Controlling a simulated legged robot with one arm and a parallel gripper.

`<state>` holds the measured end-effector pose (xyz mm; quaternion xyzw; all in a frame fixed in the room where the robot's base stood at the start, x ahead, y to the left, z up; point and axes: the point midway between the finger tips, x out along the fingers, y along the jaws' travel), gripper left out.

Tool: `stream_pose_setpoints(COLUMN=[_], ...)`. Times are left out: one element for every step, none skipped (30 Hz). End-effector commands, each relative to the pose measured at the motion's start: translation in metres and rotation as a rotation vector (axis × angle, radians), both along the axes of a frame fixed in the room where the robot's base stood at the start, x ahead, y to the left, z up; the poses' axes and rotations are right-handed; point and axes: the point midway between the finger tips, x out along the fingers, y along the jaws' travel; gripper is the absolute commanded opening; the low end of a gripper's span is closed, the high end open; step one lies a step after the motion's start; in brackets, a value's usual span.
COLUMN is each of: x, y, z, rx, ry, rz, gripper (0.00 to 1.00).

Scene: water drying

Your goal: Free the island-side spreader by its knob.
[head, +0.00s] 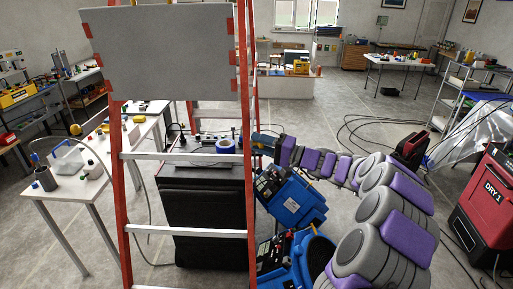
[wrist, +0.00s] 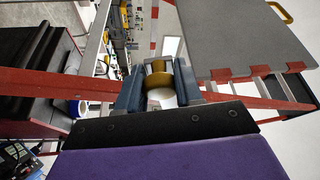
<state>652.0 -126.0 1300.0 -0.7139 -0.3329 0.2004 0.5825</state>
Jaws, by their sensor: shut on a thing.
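A red stepladder (head: 120,190) with pale rungs stands in front of me. In the wrist view, my gripper (wrist: 159,88) has its two blue-grey fingers closed on either side of a brass-yellow knob (wrist: 158,79). A white round part shows just below the knob between the fingers.
A grey board (head: 160,52) is fixed across the ladder's upper part with red tabs. Blue machines (head: 290,195) sit below my arm. A red dryer (head: 490,205) stands right.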

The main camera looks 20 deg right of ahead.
Motion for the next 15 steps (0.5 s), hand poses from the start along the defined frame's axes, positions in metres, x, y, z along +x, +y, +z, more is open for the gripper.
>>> stream_pose_setpoints(x=[0.0002, 0.0003, 0.0004, 0.0004, 0.0004, 0.0005, 0.0005, 0.0005, 0.0006, 0.0006, 0.0005, 0.0004, 0.0003, 0.0003, 0.0001], y=[-0.0044, -0.0045, -0.0047, -0.0047, -0.0048, -0.0048, -0.0049, -0.0050, -0.0048, -0.0044, -0.0038, -0.0027, -0.0016, -0.0004, 0.0017], z=[-0.0057, -0.0059, -0.0063, -0.0065, -0.0067, -0.0071, -0.0072, -0.0071, -0.0070, -0.0068, -0.0064, -0.0060, -0.0057, -0.0053, -0.0047], rx=[-0.003, -0.002, -0.003, -0.003, -0.003, -0.003, -0.003, -0.003, -0.003, -0.003, -0.003, -0.004, -0.005, -0.006, -0.006], ry=[0.010, 0.011, 0.011, 0.011, 0.013, 0.013, 0.013, 0.013, 0.013, 0.012, 0.012, 0.012, 0.011, 0.010, 0.010], rz=[-0.009, -0.008, -0.008, -0.008, -0.008, -0.008, -0.008, -0.007, -0.007, -0.007, -0.006, -0.005, -0.005, -0.005, -0.004], gripper=[0.00, 0.00, 0.00, 0.00, 0.00, 0.00, 0.38, 0.41, 0.45, 0.48, 0.51, 0.55, 0.57, 0.59, 0.59])
